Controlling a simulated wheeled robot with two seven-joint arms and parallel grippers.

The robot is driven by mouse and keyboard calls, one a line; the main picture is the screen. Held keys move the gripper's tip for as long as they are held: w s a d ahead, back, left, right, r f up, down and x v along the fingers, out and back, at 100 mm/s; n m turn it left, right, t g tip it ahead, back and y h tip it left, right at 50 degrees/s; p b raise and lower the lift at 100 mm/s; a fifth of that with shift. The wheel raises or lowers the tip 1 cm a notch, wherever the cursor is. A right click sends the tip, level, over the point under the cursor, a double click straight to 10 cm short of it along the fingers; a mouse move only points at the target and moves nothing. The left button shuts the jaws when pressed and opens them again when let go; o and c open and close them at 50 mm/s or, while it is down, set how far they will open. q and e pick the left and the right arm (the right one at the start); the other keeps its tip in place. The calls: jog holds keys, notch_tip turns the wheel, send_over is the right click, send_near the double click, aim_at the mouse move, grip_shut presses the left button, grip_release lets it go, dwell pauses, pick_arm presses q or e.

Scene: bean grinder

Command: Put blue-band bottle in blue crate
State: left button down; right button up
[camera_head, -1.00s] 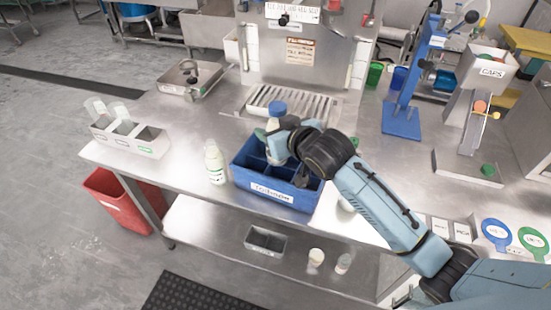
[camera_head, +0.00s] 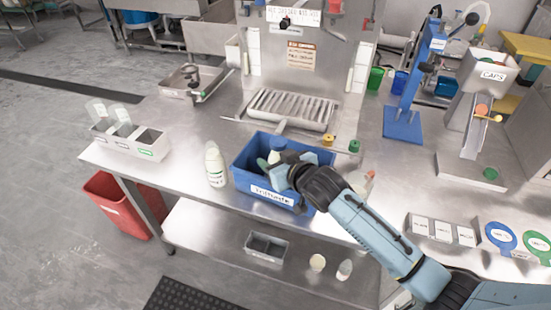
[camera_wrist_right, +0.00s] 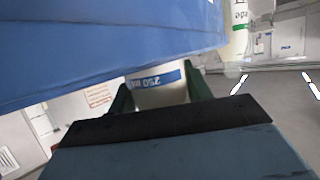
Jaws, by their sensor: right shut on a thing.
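The blue-band bottle (camera_wrist_right: 160,95) is white, with a blue band reading 250, between the green fingers of my right gripper (camera_wrist_right: 158,90) in the right wrist view. In the head view my right gripper (camera_head: 270,161) is shut on it, low at the opening of the blue crate (camera_head: 240,174). There only a little of the bottle shows, and the hand hides most of it. I cannot tell whether its base touches the crate floor. The crate's blue surface fills the upper left of the wrist view. My left gripper is not in view.
A white bottle with green print (camera_head: 215,165) stands on the table just left of the crate. A yellow cap (camera_head: 328,140) and a green cap (camera_head: 354,146) lie behind the crate's right side.

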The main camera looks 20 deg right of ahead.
jog(key=shift+f, duration=0.5)
jog(key=o, duration=0.9)
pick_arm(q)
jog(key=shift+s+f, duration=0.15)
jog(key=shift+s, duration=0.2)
pick_arm(e)
jog(key=shift+o, duration=0.2)
jog(key=shift+r, duration=0.25)
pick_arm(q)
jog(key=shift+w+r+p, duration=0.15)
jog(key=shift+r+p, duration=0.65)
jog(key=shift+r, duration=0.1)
pick_arm(e)
jog(key=v, duration=1.2)
jog(key=shift+r, duration=0.4)
